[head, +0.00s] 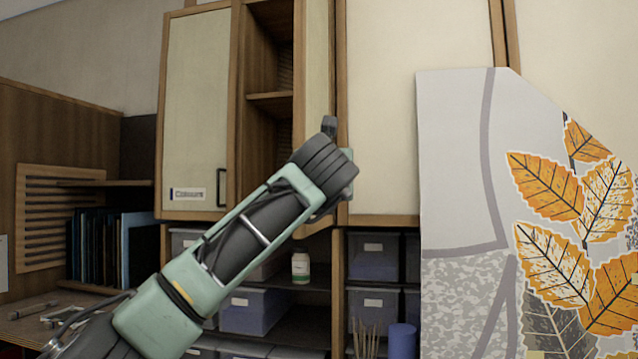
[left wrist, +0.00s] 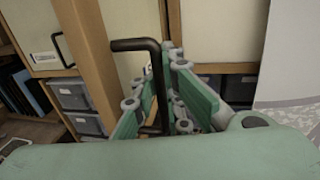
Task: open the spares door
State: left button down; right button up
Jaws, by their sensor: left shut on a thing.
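A cream cabinet door with a wooden edge (head: 318,70) stands swung outward in the head view, seen at a steep angle. Beside it an open compartment with wooden shelves (head: 269,98) shows, and no contents are visible in it. No label can be read on this door, so I cannot confirm it is the spares door. In the left wrist view its black bar handle (left wrist: 137,45) runs down between the fingers of my left gripper (left wrist: 159,108), which is shut on it. In the head view my left wrist hides the fingers. My right gripper is not in view.
A closed cream door (head: 198,100) with a label and dark handle is at the left. Another cream door (head: 420,60) is at the right. A large leaf-patterned panel (head: 460,160) stands at the right front. Storage boxes (head: 255,310) and a white bottle (head: 300,267) sit below.

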pick_arm(q)
jog(key=shift+f, duration=0.3)
jog(key=c, duration=2.2)
grip_release()
jog(key=shift+s, duration=0.1)
jog(key=shift+o, duration=0.4)
jog(key=shift+s+r, duration=0.25)
jog(key=shift+r, duration=0.1)
jog(key=s, duration=1.2)
jog(key=shift+d, duration=0.15)
